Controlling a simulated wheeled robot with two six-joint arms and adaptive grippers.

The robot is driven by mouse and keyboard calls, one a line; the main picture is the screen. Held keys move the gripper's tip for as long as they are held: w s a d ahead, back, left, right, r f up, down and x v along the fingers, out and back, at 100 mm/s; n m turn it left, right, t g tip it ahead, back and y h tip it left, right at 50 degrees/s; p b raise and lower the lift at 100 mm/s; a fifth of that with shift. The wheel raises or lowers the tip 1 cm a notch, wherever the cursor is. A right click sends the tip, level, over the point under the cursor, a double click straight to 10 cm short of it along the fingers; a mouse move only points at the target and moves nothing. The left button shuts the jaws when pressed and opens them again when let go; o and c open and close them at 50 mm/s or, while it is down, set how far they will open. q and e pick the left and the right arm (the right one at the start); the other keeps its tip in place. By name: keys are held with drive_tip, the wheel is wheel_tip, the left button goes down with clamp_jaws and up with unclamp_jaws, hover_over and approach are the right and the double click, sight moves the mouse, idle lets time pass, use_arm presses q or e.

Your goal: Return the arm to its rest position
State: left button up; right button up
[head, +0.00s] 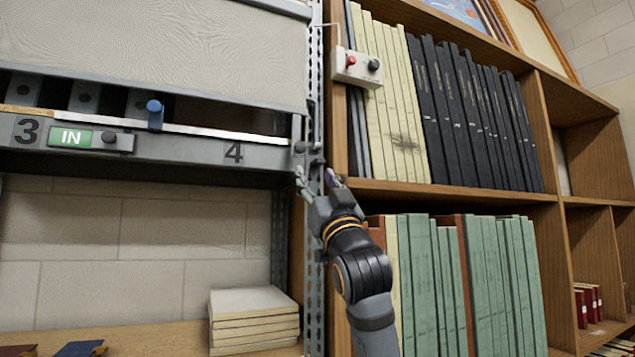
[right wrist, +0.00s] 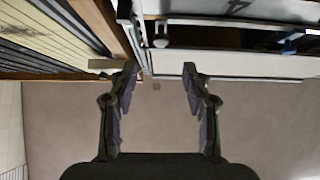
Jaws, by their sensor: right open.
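My right arm (head: 362,270) reaches up from the bottom of the head view, in front of the wooden bookcase. My right gripper (head: 317,178) is at its upper end, with its fingers spread apart and nothing between them. It appears in front of the perforated metal post (head: 313,240), near the right end of the grey rack's rail. I cannot tell whether a fingertip touches the rack or post. My left gripper is in neither view.
A grey rail (head: 190,150) marked 3 and 4 carries a green IN sign (head: 75,138) and a blue knob (head: 154,107). A switch box (head: 357,67) hangs at the bookcase edge (head: 450,190). Pale stacked boards (head: 253,316) lie below left. Floor (right wrist: 155,130) looks clear.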

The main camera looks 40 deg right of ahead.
drive_tip(key=shift+s+a+f, duration=0.2)
drive_tip(key=shift+s+f, duration=0.1)
drive_tip(key=shift+f, duration=0.05)
idle(0.3)
